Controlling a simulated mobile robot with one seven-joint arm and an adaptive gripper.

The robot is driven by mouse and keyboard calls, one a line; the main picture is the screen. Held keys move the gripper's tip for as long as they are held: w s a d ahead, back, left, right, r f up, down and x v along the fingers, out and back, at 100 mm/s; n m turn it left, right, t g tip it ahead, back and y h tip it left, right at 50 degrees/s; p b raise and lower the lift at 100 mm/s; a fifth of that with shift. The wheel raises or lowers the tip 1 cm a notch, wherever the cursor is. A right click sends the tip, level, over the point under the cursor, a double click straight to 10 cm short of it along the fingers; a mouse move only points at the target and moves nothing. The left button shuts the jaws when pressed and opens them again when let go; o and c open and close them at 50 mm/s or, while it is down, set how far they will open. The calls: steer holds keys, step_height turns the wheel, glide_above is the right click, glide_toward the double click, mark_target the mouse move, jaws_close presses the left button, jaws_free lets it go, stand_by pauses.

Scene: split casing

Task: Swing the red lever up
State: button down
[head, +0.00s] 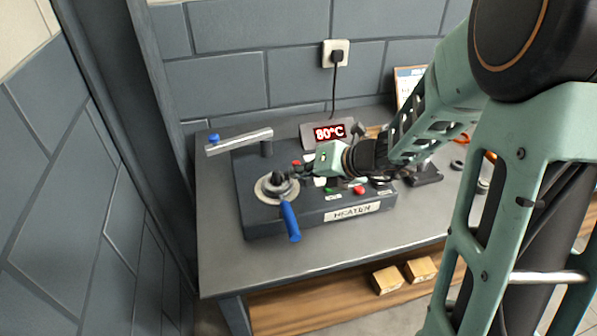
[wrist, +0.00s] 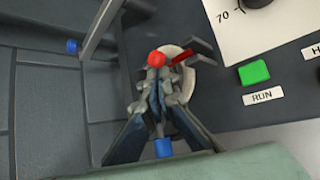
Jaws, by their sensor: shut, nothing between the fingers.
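The red lever (wrist: 182,57) shows in the wrist view as a short red bar beside dark brackets, with a red ball (wrist: 156,59) just beyond my fingertips. In the head view a small red piece (head: 297,163) shows beside the gripper. My gripper (wrist: 156,72) is shut and empty, its tips close to the ball; I cannot tell whether they touch. In the head view my gripper (head: 287,176) is over the left part of the dark heater box (head: 315,222). The fingers hide part of the round pale disc (head: 263,190) under them.
A blue-handled crank (head: 290,222) sticks out at the box's front left. A metal bar (head: 238,142) with a blue knob (head: 214,138) stands at the back left. A red button (head: 359,190) and a display reading 80°C (head: 329,132) are to the right. The table's front left is clear.

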steer(key=shift+d+r+m+y+p, duration=0.2)
steer(key=shift+m+y+p, duration=0.1)
steer(key=shift+y, duration=0.2)
steer(key=shift+w+d+r+m+y+p, duration=0.1)
steer(key=shift+d+r+m+y+p, duration=0.15)
steer(key=shift+y, duration=0.2)
steer(key=shift+w+d+r+m+y+p, duration=0.15)
steer(key=shift+m+y+p, duration=0.1)
steer(key=shift+y+p, duration=0.15)
steer(key=shift+d+r+m+y+p, duration=0.1)
steer(key=shift+d+m+y+p, duration=0.2)
steer(key=shift+y, duration=0.3)
steer(key=shift+d+r+m+y+p, duration=0.15)
steer(key=shift+m+y+p, duration=0.15)
steer(key=shift+y, duration=0.25)
steer(key=shift+w+d+m+y+p, duration=0.15)
steer(key=shift+d+m+y+p, duration=0.3)
steer(key=shift+m+y, duration=0.45)
steer(key=m+y, duration=0.1)
steer(key=d+t+y, duration=0.1)
steer(key=m+y+p, duration=0.1)
steer(key=shift+w+d+m+t, duration=0.25)
steer(key=shift+m+t, duration=0.05)
steer(key=shift+t, duration=0.1)
steer(key=shift+f, duration=0.1)
steer(key=shift+d, duration=0.15)
steer(key=shift+f, duration=0.1)
